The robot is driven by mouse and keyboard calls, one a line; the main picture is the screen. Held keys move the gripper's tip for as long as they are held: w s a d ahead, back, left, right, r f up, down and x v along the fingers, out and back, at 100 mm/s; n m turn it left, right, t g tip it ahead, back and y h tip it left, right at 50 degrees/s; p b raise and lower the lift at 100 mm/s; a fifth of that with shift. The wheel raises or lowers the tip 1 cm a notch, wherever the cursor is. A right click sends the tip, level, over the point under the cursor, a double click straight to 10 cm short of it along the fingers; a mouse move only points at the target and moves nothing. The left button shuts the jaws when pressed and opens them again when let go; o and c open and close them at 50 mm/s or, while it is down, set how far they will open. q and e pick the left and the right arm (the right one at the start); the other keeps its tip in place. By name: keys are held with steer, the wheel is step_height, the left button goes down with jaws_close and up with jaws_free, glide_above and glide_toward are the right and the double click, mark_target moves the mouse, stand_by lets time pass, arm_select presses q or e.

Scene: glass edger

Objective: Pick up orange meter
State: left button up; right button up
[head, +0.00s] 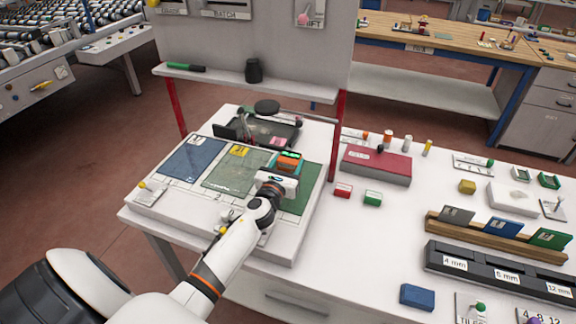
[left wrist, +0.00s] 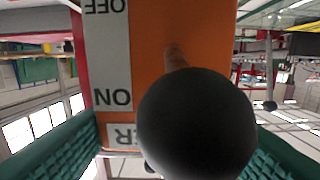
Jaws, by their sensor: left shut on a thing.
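The orange meter (head: 289,157) is at the end of my left arm in the head view, above or on the right part of the panel board. In the left wrist view the orange body (left wrist: 200,25) fills the middle, with a white strip lettered OFF and ON. A black ball-shaped knob (left wrist: 195,125) on a stem stands out towards the camera and covers part of it. My left gripper (head: 287,166) is shut on the meter, with green ribbed pads at both sides in the wrist view. I cannot tell whether the meter is clear of the board. My right gripper is out of view.
The board (head: 150,196) has blue, grey-green and green mats. A dark tray (head: 282,132) lies behind the meter. Red (head: 343,190) and green (head: 373,198) blocks and a maroon box (head: 376,167) stand to the right.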

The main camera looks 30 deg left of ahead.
arm_select(q)
steer(key=r, duration=0.2)
steer(key=shift+s+d+r+p, duration=0.1)
steer(key=shift+s+r+p, duration=0.3)
steer(key=b+v, duration=0.3)
steer(key=v, duration=1.4)
steer(key=s+d+r+m+h, duration=0.1)
steer(key=s+d+h, duration=0.15)
steer(key=d, duration=0.45)
steer(key=s+d+r+m+h, duration=0.1)
steer(key=s+d+m+h, duration=0.15)
steer(key=d, duration=0.35)
steer(key=w+a+f+n+y, duration=0.1)
steer(key=w+a+y, duration=0.1)
steer(key=a, duration=0.4)
steer(key=w+a+f+n+y, duration=0.1)
steer(key=w+a+n+y, duration=0.1)
steer(key=a, duration=0.5)
steer(key=shift+w+y, duration=0.35)
steer(key=shift+y, duration=0.15)
steer(key=shift+a+n, duration=0.1)
steer(key=shift+n, duration=0.15)
